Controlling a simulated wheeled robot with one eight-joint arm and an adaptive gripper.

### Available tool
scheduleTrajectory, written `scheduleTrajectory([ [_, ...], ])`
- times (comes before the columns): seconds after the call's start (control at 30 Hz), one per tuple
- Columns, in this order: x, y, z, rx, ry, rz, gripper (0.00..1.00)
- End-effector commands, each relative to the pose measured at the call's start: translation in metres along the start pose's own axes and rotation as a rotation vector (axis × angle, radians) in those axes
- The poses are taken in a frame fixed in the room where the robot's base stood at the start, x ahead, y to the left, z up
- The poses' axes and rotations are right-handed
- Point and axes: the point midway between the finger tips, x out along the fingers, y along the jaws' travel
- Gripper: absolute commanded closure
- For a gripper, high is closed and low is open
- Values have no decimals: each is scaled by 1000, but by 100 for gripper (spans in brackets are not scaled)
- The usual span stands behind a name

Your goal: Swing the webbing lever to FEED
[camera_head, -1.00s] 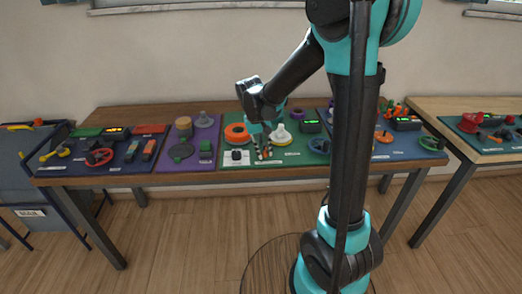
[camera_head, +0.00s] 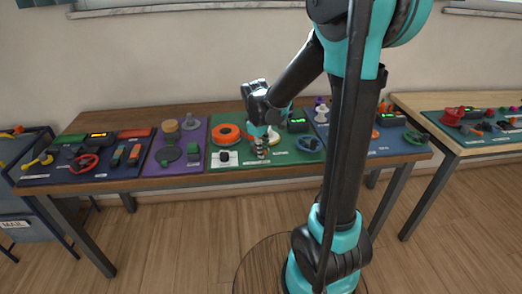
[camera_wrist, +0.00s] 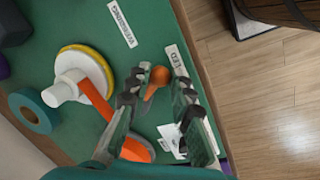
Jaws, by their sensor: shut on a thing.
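In the wrist view, an orange rounded lever handle (camera_wrist: 155,83) stands between the two fingers of my gripper (camera_wrist: 161,84). My gripper is closed on this handle. The lever's base is partly hidden by the fingers. A white label strip (camera_wrist: 178,62) lies just beyond the fingers, its lettering too small to be sure of. In the head view, my gripper (camera_head: 262,149) is low over the green panel (camera_head: 240,168). The lever itself cannot be made out there.
In the wrist view, a white spool with a yellow rim (camera_wrist: 72,88) and an orange strip (camera_wrist: 95,103) stand left of my fingers, with a teal ring (camera_wrist: 30,111) farther left. In the head view, an orange ring (camera_head: 229,132) and a purple panel (camera_head: 160,157) are to the left.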

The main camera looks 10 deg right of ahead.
Motion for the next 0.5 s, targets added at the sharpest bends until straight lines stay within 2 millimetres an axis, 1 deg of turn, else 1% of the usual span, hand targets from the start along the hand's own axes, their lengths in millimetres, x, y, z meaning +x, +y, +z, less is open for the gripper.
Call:
scheduleTrajectory([
  [0.2, 0, 2, 1, -33, 8, 1, 100],
  [0.5, 0, 3, 0, -37, 8, 1, 100],
])
